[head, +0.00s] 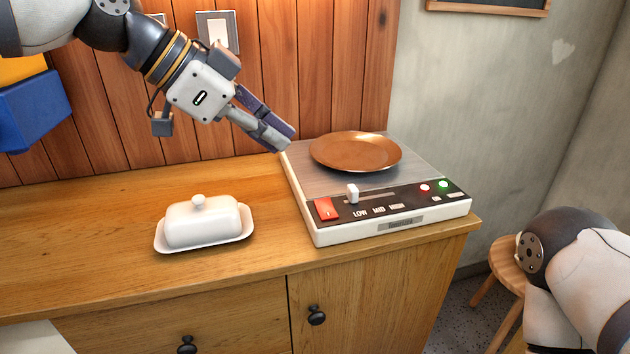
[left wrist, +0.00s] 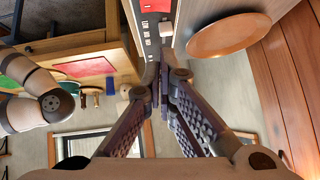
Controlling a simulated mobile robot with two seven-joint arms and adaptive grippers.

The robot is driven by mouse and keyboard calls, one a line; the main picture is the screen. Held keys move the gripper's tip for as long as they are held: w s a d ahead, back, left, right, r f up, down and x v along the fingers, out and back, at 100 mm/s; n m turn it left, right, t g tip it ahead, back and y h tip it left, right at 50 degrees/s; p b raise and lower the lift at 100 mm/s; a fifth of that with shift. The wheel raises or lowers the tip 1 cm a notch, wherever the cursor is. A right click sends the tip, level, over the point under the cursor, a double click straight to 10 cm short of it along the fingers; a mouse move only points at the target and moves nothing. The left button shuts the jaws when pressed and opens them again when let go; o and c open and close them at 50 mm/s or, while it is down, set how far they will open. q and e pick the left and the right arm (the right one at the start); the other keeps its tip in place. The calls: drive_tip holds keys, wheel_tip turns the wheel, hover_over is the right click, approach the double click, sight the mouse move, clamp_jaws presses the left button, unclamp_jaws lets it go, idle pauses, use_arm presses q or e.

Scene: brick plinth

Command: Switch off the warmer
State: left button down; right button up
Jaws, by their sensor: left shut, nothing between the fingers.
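The warmer (head: 305,205) is a white box with a steel top at the counter's right end. Its dark front panel has a red rocker switch (head: 325,208) at the left, a white slider knob (head: 352,193) near the LOW mark, and a red and a green light, both looking lit. A copper plate (head: 355,150) rests on top. My left gripper (head: 284,138) is shut and empty, above the warmer's back left corner, apart from the switch. In the left wrist view the red switch (left wrist: 153,5) and slider knob (left wrist: 166,30) show beyond the fingertips. My right gripper is out of view.
A white lidded butter dish (head: 204,224) stands left of the warmer on the wooden counter (head: 100,240). Wall switches (head: 218,30) are on the plank wall behind my left arm. A blue bin (head: 35,108) hangs at the left. A wooden stool (head: 505,262) stands at the right.

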use_arm(q)
hover_over(319, 208)
drive_tip(key=f, duration=0.7)
drive_tip(key=shift+s+f+b, duration=0.15)
drive_tip(key=shift+s+b, duration=0.15)
drive_tip(key=shift+s, duration=0.05)
drive_tip(key=shift+w+f, duration=0.2)
drive_tip(key=shift+f, duration=0.75)
drive_tip(key=shift+w+f, duration=0.15)
drive_tip(key=shift+f, duration=0.8)
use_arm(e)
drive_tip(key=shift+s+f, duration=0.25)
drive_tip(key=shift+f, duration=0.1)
